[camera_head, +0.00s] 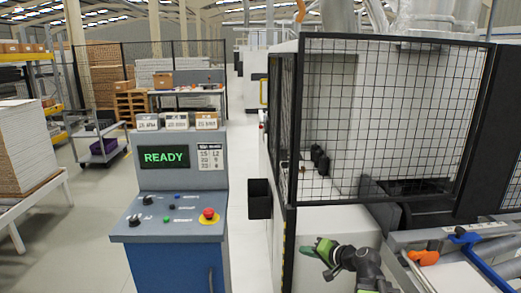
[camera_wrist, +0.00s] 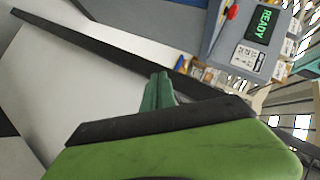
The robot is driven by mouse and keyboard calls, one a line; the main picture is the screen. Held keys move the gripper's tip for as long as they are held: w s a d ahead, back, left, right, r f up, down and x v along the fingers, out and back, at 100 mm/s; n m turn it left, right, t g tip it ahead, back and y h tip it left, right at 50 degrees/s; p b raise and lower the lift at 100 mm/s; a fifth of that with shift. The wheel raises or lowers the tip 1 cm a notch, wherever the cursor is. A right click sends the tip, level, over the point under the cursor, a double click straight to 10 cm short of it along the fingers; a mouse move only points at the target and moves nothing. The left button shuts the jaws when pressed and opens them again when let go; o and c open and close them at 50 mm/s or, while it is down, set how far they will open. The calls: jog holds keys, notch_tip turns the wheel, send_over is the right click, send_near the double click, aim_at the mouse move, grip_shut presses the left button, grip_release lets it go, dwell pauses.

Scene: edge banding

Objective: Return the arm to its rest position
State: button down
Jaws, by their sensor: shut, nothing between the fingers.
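My gripper (camera_head: 309,251) shows low and right of centre in the head view, in front of the white base of the fenced machine. It is green, and my dark arm reaches it from the lower right. In the wrist view its teal fingers (camera_wrist: 158,82) are together with nothing between them, beyond a black and green housing. No object is held.
The control console (camera_head: 180,205) stands left of my gripper, with a READY screen (camera_head: 165,157) and a red stop button (camera_head: 208,214). The mesh guard (camera_head: 385,120) rises behind my gripper. A blue-handled rail and an orange knob (camera_head: 424,257) lie to the right.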

jog(key=s+a+f+n+g+h, duration=0.1)
jog(key=s+a+f+n+g, duration=0.35)
jog(key=s+a+f, duration=0.35)
jog(key=s+d+f+g+h, duration=0.5)
jog(key=s+d+h, duration=0.1)
jog(key=s+d, duration=0.1)
jog(key=shift+s+d+f, duration=0.15)
jog(key=shift+s+d, duration=0.15)
jog(key=shift+d, duration=0.05)
jog(key=shift+n+g, duration=0.25)
dwell(0.8)
